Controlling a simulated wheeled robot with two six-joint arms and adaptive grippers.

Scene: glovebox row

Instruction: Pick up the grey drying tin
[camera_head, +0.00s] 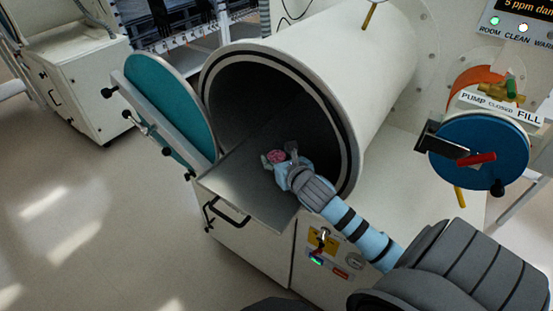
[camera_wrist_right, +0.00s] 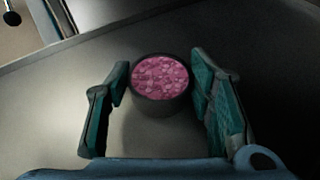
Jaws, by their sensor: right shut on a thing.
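The drying tin (camera_wrist_right: 162,98) is a round, dark grey tin filled with pink granules. In the head view only a small pink patch of the tin (camera_head: 275,156) shows beside my gripper. My right gripper (camera_head: 280,158) reaches in from the lower right, over the metal tray at the mouth of the big chamber. My left gripper is not in view.
The sliding metal tray (camera_head: 245,190) sticks out of the round white chamber (camera_head: 345,60). The teal round door (camera_head: 168,100) stands open on the left. Open floor lies at the lower left.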

